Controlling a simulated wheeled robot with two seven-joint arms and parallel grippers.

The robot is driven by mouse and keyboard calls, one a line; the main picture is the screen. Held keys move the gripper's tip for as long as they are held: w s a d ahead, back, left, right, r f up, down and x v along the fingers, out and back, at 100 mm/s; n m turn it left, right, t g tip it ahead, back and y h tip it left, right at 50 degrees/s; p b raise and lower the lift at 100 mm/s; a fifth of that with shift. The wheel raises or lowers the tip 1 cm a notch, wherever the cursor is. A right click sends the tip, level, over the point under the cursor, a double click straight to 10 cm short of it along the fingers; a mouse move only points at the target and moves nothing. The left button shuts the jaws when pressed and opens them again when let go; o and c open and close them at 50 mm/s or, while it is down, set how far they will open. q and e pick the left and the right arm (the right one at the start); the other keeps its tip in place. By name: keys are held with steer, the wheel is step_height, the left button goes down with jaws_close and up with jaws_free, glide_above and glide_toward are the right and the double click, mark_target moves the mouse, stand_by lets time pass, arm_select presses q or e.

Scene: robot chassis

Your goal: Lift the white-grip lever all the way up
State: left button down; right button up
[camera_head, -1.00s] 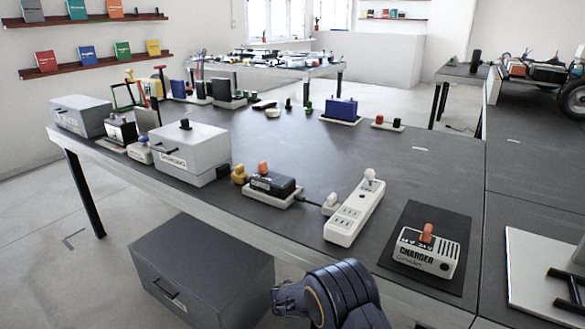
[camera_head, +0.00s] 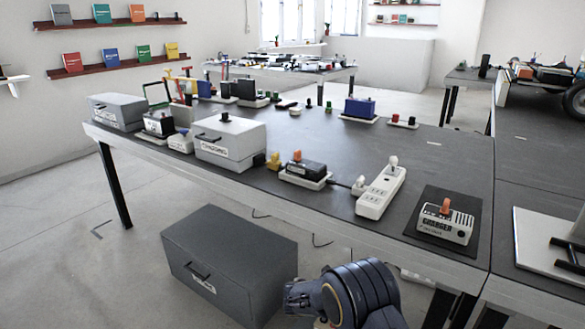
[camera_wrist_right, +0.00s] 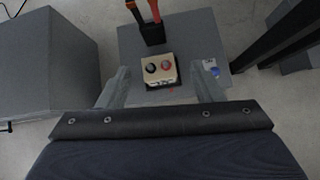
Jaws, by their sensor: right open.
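I cannot make out a lever with a clearly white grip. A small white knob (camera_head: 393,161) stands at the far end of the white power strip (camera_head: 379,194) on the dark table. In the right wrist view my right gripper (camera_wrist_right: 160,88) is open, with its two grey fingers apart and nothing held. Beyond and between the fingers, a beige box (camera_wrist_right: 158,67) with a black and a red round top sits lower down, apart from them. In the head view only my dark right arm shows at the bottom. My left gripper is not in view.
A charger (camera_head: 446,223) with an orange lever sits on a dark mat at the table's near right. A black unit (camera_head: 302,171) and a grey case (camera_head: 230,141) stand further left. A large grey box (camera_head: 229,264) is on the floor below the table's front edge.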

steer(key=s+d+r+m+g+y, duration=0.3)
steer(key=s+d+r+m+g, duration=0.1)
steer(key=s+d+r+m, duration=1.3)
steer(key=s+a+r+m+t+y, duration=0.15)
steer(key=s+m, duration=0.25)
steer(key=s, duration=0.4)
steer(key=s+a+r+m+y, duration=0.3)
steer(key=s+m, duration=0.1)
steer(key=s, duration=0.4)
steer(key=s+a+r+m+t+y, duration=0.1)
steer(key=s+a+r+m+y, duration=0.15)
steer(key=s+m, duration=0.4)
step_height(320, 180, up, 25)
steer(key=s+n+h+p, duration=0.1)
steer(key=n+p, duration=0.1)
steer(key=p, duration=2.2)
steer(key=shift+s+d+f+p, duration=0.15)
steer(key=shift+s+d+p, duration=0.15)
steer(key=shift+d, duration=0.15)
